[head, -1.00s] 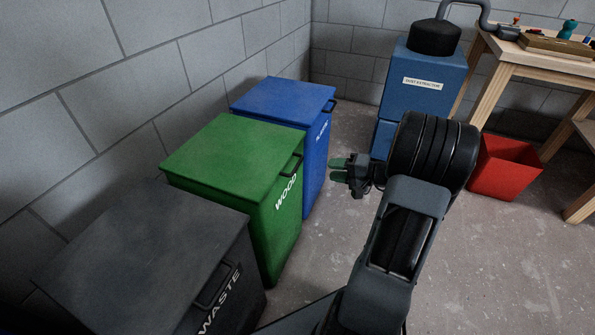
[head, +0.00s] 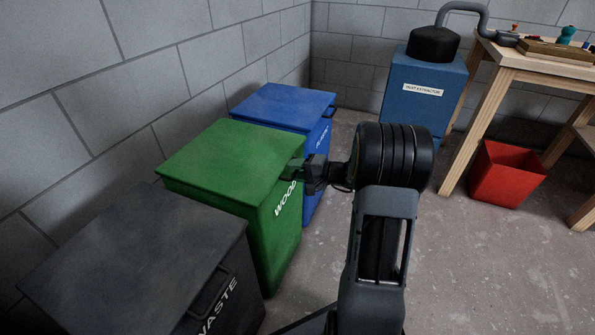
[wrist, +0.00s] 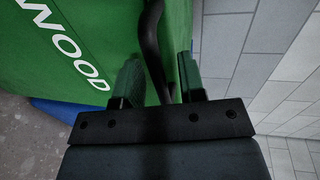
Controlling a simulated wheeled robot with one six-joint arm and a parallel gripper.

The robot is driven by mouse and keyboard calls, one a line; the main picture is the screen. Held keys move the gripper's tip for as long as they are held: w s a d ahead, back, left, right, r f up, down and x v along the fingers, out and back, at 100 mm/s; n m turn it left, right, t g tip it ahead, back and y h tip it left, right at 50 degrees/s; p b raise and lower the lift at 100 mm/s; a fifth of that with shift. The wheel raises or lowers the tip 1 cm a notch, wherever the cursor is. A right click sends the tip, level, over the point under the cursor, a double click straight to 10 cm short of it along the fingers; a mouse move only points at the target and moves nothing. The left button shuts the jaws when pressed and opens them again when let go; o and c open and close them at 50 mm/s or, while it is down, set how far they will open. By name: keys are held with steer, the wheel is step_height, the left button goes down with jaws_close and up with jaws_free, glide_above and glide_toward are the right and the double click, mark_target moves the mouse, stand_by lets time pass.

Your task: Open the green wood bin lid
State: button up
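The green wood bin (head: 275,245) stands against the wall in the head view, with its green lid (head: 225,158) down flat. Its front, lettered WOOD, fills the left of the wrist view (wrist: 85,25). My gripper (head: 292,170) is at the lid's front edge, where it covers most of the lid's handle in the head view. In the wrist view the dark handle bar (wrist: 153,45) runs between the two fingers of my gripper (wrist: 159,62). The fingers are open, one on each side of the bar, with gaps visible.
A dark waste bin (head: 130,255) stands in front and a blue bin (head: 285,105) behind the green one. A blue dust extractor (head: 424,80), a red bin (head: 505,175) and a wooden workbench (head: 540,68) are at the right. The floor right of my arm is clear.

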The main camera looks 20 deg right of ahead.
steer(key=shift+c, duration=0.5)
jaws_close()
